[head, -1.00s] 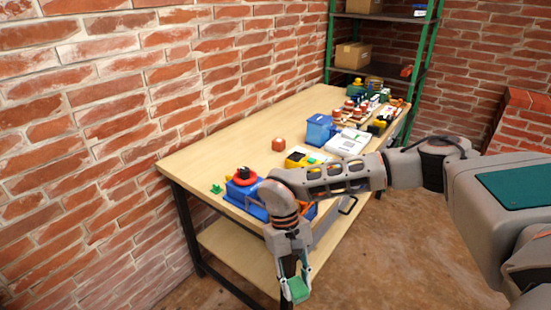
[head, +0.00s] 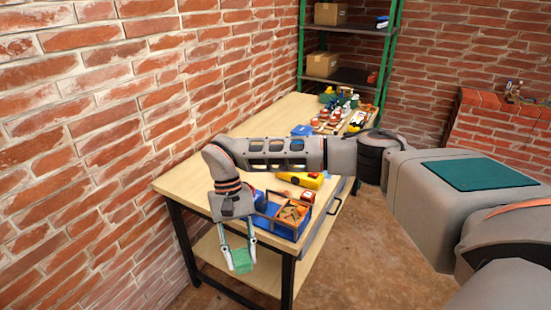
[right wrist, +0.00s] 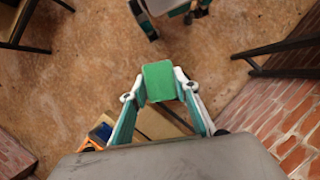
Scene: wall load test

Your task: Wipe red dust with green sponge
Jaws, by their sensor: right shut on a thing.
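My right gripper (head: 238,262) is shut on the green sponge (head: 242,259). It holds the sponge in the air in front of the workbench's near end, over the lower shelf in the picture. In the right wrist view the gripper (right wrist: 160,84) has the green sponge (right wrist: 159,72) between its two fingertips, with the floor far below. I cannot make out any red dust in these views.
The wooden workbench (head: 177,181) carries a blue bin (head: 289,230), a yellow tool (head: 300,179) and several small items. A green-posted shelf (head: 345,75) holds cardboard boxes. A brick wall runs along the left. A low brick block (head: 490,125) stands right. Floor before the bench is clear.

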